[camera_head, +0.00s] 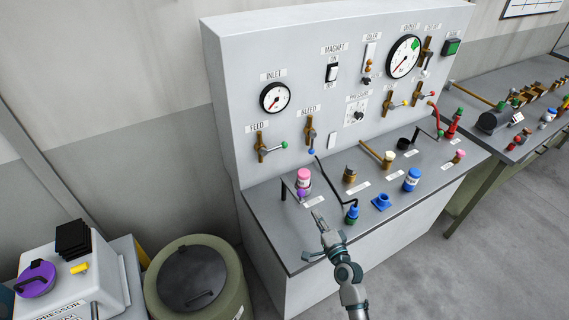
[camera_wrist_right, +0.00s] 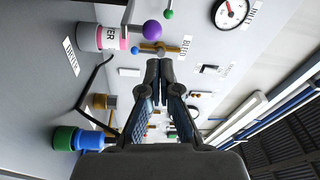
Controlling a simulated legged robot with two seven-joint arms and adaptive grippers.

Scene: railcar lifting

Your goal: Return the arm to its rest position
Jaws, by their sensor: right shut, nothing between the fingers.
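My right gripper (camera_head: 320,220) is over the front part of the grey console top, and its arm comes in from the bottom of the head view. In the right wrist view the gripper (camera_wrist_right: 160,75) has its fingertips together with nothing between them. It points toward the upright panel. The gripper looks apart from both. My left gripper is not in view.
The panel (camera_head: 235,100) carries gauges, valves and switches. A thin black bent rod (camera_head: 335,185) rises near the gripper. A blue jar (camera_head: 411,180) and a blue holder (camera_head: 382,202) stand to the right. A green drum (camera_head: 235,285) and a compressor (camera_head: 75,285) stand at the left.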

